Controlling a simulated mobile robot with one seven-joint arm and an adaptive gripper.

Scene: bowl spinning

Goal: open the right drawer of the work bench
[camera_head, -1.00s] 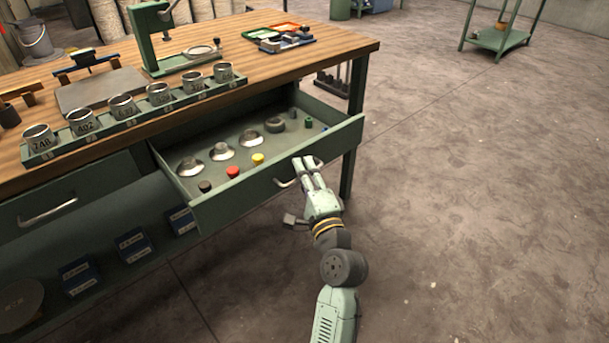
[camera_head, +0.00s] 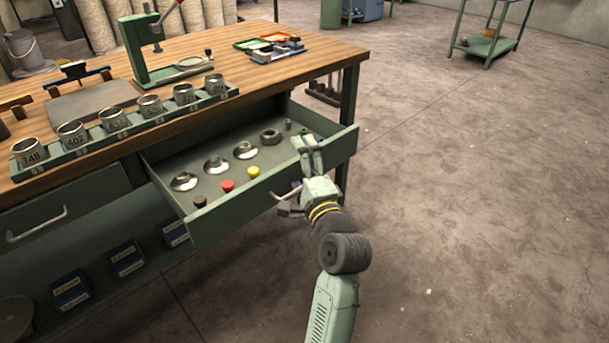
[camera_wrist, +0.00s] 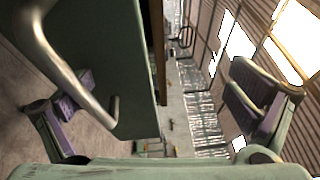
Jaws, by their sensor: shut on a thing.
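The right drawer (camera_head: 225,222) of the green work bench is pulled out, with its inside showing in the head view. Its front panel also fills the upper left of the wrist view (camera_wrist: 105,60). Its curved metal handle (camera_wrist: 72,65) crosses in front of one purple-padded finger there. One finger is low at the handle; the other (camera_wrist: 258,98) stands beyond the panel's edge. The exact contact is hidden.
Metal domes and small coloured knobs lie in the drawer. The wooden bench top (camera_head: 240,90) carries a row of numbered cups, a press and small trays. The shut left drawer (camera_head: 55,212) is beside it. The floor (camera_head: 460,190) on the right is clear.

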